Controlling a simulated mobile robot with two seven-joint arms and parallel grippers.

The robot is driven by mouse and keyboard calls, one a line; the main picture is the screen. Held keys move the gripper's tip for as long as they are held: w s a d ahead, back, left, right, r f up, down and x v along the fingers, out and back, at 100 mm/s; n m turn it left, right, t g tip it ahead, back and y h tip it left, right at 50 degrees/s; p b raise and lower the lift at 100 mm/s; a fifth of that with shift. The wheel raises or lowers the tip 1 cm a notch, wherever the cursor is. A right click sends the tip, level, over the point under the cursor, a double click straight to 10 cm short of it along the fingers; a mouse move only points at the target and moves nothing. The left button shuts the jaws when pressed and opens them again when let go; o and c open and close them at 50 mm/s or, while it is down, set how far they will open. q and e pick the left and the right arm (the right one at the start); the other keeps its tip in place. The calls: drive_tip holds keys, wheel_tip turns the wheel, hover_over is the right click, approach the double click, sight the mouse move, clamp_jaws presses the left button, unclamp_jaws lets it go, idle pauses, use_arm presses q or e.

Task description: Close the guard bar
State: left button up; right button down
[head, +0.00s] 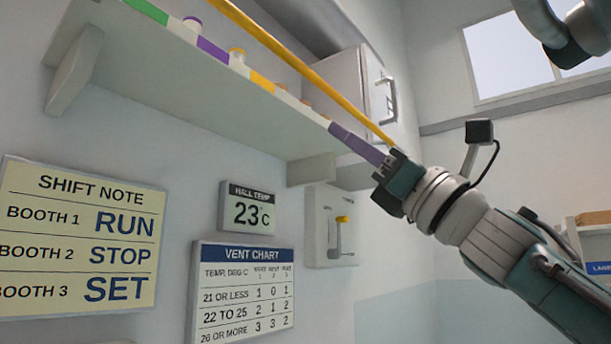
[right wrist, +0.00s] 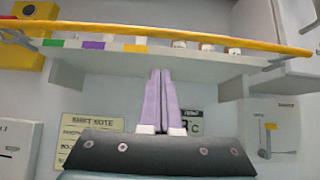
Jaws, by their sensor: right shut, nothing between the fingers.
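The guard bar (head: 300,68) is a long yellow bar running along the front of the shelf in the head view. In the right wrist view the bar (right wrist: 200,34) crosses the whole top of the picture, with grey brackets near both ends. I cannot tell whether it is latched. My right gripper (head: 335,128) has its purple fingers together, empty, pointing at the shelf's underside and front edge. In the right wrist view the fingers (right wrist: 160,74) end a little below the bar, and no contact shows.
The pale shelf (head: 150,55) carries small jars (head: 238,56) and has coloured edge labels. Below it are a shift note (head: 80,240), a temperature display (head: 247,207), a vent chart (head: 243,290) and a lever box (head: 331,225). A cabinet (head: 350,80) hangs behind the bar.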

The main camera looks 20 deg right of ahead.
sight(325, 92)
drive_tip(key=r+p, duration=0.2)
drive_tip(key=r, duration=0.1)
drive_tip(key=w+r+p, duration=0.1)
drive_tip(key=r, duration=0.1)
drive_tip(key=shift+w+a+r, duration=0.1)
drive_tip(key=shift+a, duration=0.3)
drive_tip(key=shift+r+p, duration=0.3)
drive_tip(key=shift+p, duration=0.25)
drive_tip(key=shift+d, duration=0.1)
drive_tip(key=shift+r+p, duration=0.1)
drive_tip(key=shift+p, duration=0.4)
